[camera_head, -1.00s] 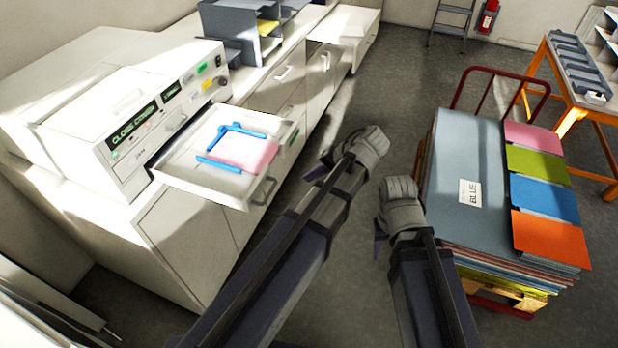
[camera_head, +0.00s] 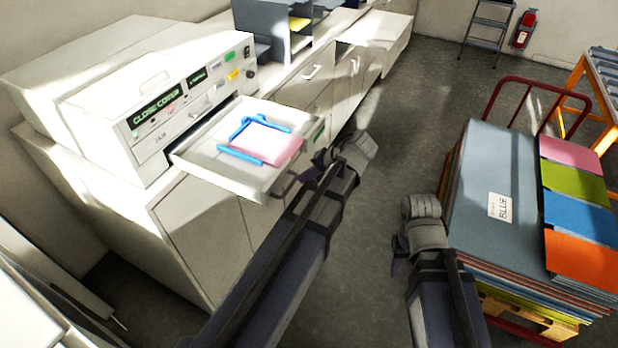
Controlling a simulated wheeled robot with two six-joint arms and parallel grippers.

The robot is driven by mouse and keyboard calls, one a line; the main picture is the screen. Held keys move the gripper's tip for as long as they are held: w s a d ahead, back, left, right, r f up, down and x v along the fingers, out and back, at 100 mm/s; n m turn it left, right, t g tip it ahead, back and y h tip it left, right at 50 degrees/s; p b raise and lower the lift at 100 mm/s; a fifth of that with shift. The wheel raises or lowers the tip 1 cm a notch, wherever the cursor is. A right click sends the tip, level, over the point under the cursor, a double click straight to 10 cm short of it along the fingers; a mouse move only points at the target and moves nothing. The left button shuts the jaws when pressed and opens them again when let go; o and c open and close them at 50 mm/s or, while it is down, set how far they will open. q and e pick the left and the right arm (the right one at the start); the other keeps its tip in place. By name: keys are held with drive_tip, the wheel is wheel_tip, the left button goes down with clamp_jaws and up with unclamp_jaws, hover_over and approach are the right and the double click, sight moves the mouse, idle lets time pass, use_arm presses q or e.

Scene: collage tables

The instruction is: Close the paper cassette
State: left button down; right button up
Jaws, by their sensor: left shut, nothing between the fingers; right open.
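The paper cassette (camera_head: 205,160) is a white open tray pulled out from the front of a white copier (camera_head: 150,97). Pink paper (camera_head: 275,149) lies in it between blue guides (camera_head: 240,155). A handle (camera_head: 284,187) is on its front face, partly hidden by my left gripper and arm. My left gripper (camera_head: 314,169) is shut and empty, close to the cassette's front right corner; I cannot tell whether it touches. My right gripper (camera_head: 396,262) is open and empty, low over the floor to the left of the cart.
A cart (camera_head: 520,95) stacked with large sheets and coloured folders stands at the right. Cabinets (camera_head: 215,235) run under the copier and toward the back. A grey desk organiser (camera_head: 262,30) stands behind the copier. Bare floor (camera_head: 420,120) lies between cabinets and cart.

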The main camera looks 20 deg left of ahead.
use_arm(q)
approach(196, 142)
drive_tip(key=f, duration=0.1)
drive_tip(key=a+f, duration=0.1)
drive_tip(key=f, duration=0.1)
drive_tip(key=a+f, duration=0.1)
drive_tip(key=shift+w+a+f, duration=0.1)
drive_tip(key=shift+w+f, duration=0.05)
drive_tip(key=shift+f, duration=0.1)
drive_tip(key=shift+a, duration=0.7)
drive_tip(key=d, duration=0.1)
drive_tip(key=d+r+p, duration=0.1)
drive_tip(key=d, duration=0.1)
drive_tip(key=d+r+p, duration=0.1)
drive_tip(key=shift+s+d, duration=0.25)
drive_tip(key=shift+d, duration=0.05)
drive_tip(key=p+v, duration=0.6)
drive_tip(key=v, duration=0.2)
drive_tip(key=shift+w+d, duration=0.15)
drive_tip(key=shift+d+r, duration=0.2)
use_arm(e)
wheel_tip(196, 142, up, 8)
drive_tip(key=d, duration=0.1)
drive_tip(key=shift+w+r, duration=0.2)
drive_tip(key=shift+r, duration=0.05)
